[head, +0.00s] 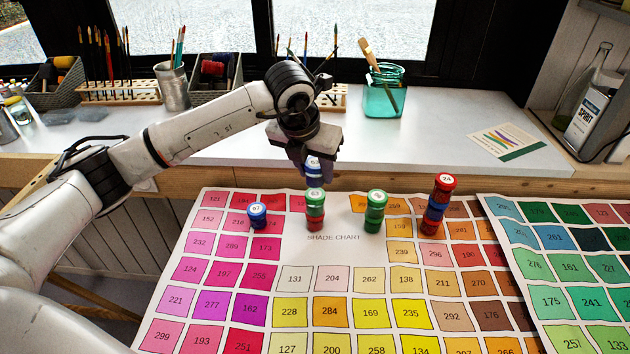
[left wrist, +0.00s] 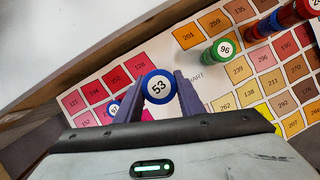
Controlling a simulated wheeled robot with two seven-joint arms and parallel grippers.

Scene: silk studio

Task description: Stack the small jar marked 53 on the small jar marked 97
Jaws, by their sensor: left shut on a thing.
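The small jar marked 53 is blue with a white numbered lid (left wrist: 159,84). My left gripper (left wrist: 162,92) is shut on it, with one finger on each side. In the head view the left gripper (head: 313,168) holds this blue jar (head: 314,166) in the air, just above a green-topped stack in the picture. The small jar marked 97 (head: 257,215) is blue and stands upright on the chart, left of the held jar. In the left wrist view it is partly hidden behind the left finger (left wrist: 114,107). My right gripper is not in view.
A green-over-red stack (head: 316,209), a green stack (head: 376,211) and a taller red and blue stack (head: 439,200) stand to the right of jar 97. The shade chart (head: 334,252) is bare in front. A counter (head: 440,140) with brushes and bottles lies behind.

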